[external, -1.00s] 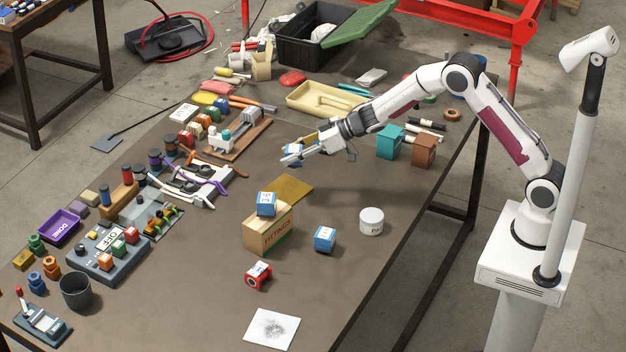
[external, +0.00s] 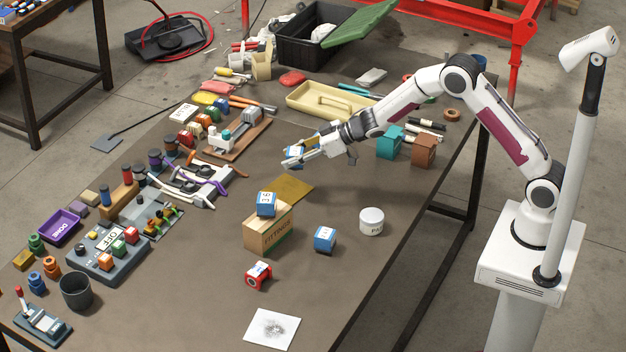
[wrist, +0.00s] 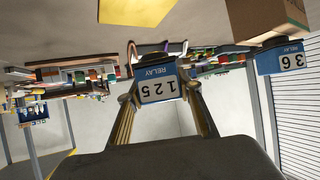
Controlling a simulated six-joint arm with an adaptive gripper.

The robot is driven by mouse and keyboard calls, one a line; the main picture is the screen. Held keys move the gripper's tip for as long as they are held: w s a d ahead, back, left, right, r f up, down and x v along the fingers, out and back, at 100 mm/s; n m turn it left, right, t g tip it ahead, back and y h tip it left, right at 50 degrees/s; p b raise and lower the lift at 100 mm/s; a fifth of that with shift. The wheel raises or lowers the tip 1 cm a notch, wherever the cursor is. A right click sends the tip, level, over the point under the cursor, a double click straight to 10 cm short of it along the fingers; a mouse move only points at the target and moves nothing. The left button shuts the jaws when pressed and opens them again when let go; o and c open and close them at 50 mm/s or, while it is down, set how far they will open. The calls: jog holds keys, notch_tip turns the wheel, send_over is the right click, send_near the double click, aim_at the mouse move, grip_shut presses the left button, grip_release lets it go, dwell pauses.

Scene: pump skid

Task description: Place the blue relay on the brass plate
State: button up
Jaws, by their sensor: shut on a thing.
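My gripper (external: 298,157) is shut on a blue relay (external: 292,151) and holds it in the air above the bench. In the wrist view the held relay (wrist: 158,86) shows a white label reading RELAY 125, upside down, between the fingers. The brass plate (external: 293,188) lies flat on the bench, below the gripper in the external picture; its visible part is bare. Part of it shows at the top of the wrist view (wrist: 135,9). A second blue relay (external: 266,204) stands on the fittings box (external: 262,236). A third blue block (external: 324,238) sits on the bench.
The fittings box stands close to the plate's near side. A white jar (external: 371,221) and a red block (external: 258,275) are nearby. Cable clamps (external: 190,180) lie left of the plate. Teal (external: 390,142) and brown (external: 424,149) boxes stand under my arm.

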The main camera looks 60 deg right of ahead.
jog(key=shift+f, duration=2.6)
jog(key=shift+f, duration=1.85)
jog(key=shift+f, duration=0.15)
jog(key=o, duration=1.2)
jog(key=shift+v, duration=6.05)
